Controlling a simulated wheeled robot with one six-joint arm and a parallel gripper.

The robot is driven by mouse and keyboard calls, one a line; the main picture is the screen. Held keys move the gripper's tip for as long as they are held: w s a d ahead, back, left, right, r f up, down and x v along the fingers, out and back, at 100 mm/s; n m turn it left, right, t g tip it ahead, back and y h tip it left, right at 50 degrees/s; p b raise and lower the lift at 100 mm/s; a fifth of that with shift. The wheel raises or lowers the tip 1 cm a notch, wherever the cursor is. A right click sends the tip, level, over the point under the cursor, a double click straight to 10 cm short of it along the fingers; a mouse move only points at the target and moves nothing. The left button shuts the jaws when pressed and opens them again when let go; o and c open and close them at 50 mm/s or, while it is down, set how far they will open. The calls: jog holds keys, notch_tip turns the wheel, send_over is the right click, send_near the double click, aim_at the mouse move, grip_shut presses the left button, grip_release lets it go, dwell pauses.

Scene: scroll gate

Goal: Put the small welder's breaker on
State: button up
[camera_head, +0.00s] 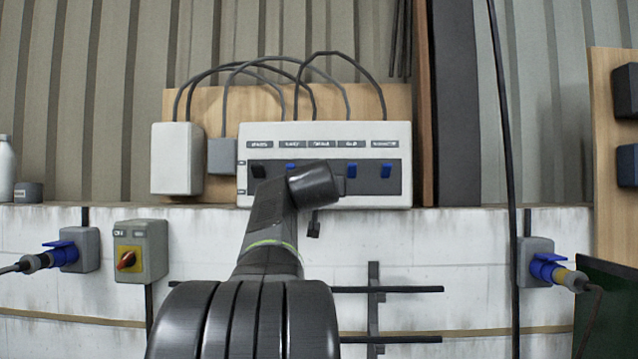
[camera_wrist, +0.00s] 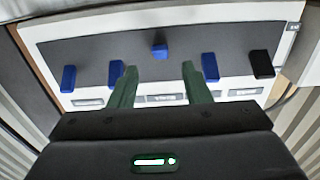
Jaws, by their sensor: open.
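The breaker panel (camera_head: 228,199) is a pale box on the wall with a dark strip and a row of switches under small labels I cannot read reliably. In the wrist view the panel appears upside down. The middle blue switch (camera_wrist: 159,50) sits farther from the labels than the other blue switches (camera_wrist: 116,72) and the black switch (camera_wrist: 262,64). My gripper (camera_wrist: 159,66) is open, its two green fingers pointing at the panel, one on each side of the middle switch. Contact is not visible. In the head view my arm hides the middle switch and the fingers.
Other blue switches (camera_head: 386,170) stand close on both sides of my fingers. A grey cable box (camera_head: 177,158) is left of the panel. A red and yellow rotary switch (camera_head: 140,250) and blue plugs (camera_head: 547,266) are on the lower wall.

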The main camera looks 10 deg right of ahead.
jog(key=w+p, duration=0.1)
jog(key=w, duration=0.1)
jog(key=w+d+p, duration=0.1)
jog(key=w, duration=0.5)
jog(key=shift+w+d+p, duration=0.1)
jog(key=shift+d+p, duration=0.25)
jog(key=shift+p, duration=0.05)
grip_shut()
